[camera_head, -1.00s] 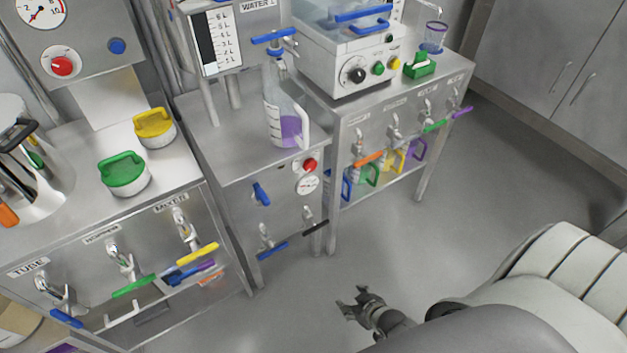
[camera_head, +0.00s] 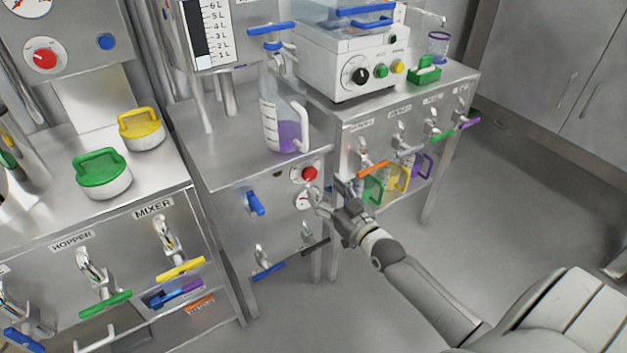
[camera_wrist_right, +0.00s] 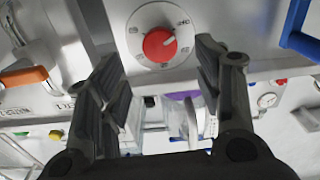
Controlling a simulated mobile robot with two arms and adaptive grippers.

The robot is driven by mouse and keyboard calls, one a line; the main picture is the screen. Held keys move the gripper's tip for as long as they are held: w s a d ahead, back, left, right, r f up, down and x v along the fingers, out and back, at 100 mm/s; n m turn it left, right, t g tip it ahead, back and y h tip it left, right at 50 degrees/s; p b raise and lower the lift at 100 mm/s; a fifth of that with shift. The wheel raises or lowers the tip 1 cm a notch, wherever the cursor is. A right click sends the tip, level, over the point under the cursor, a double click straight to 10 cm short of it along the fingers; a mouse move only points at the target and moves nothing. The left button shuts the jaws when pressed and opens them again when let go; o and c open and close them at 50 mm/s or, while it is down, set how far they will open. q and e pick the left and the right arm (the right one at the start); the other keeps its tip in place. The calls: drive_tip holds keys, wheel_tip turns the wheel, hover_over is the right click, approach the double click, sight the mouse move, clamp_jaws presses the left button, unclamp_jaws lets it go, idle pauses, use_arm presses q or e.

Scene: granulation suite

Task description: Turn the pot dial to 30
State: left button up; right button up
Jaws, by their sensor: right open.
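The dial is a red knob on a round white scale (camera_head: 309,173), on the front of the middle steel cabinet. In the right wrist view the red knob (camera_wrist_right: 160,44) appears face-on, with a pale mark toward its upper right. The scale's small labels are too unclear to read. My right gripper (camera_head: 328,197) is open and empty in front of that cabinet, just below and right of the dial in the head view. In the wrist view its fingers (camera_wrist_right: 158,70) stand apart on either side of the knob's lower edge, with no visible contact. My left gripper is not in view.
A round gauge (camera_head: 304,198) sits below the dial, close to my gripper. A blue valve handle (camera_head: 255,203) is to its left. A jug with purple liquid (camera_head: 285,125) stands on top. Coloured tap handles, including an orange one (camera_head: 372,168), line the right bench.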

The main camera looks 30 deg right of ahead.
sight(311, 176)
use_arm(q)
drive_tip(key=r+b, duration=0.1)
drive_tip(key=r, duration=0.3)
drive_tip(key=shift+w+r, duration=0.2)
use_arm(e)
drive_tip(key=w, duration=0.6)
drive_tip(key=shift+w+a+f, duration=0.1)
drive_tip(key=shift+w+a, duration=0.05)
drive_tip(key=shift+w, duration=0.1)
drive_tip(key=shift+c, duration=0.2)
drive_tip(key=c, duration=1)
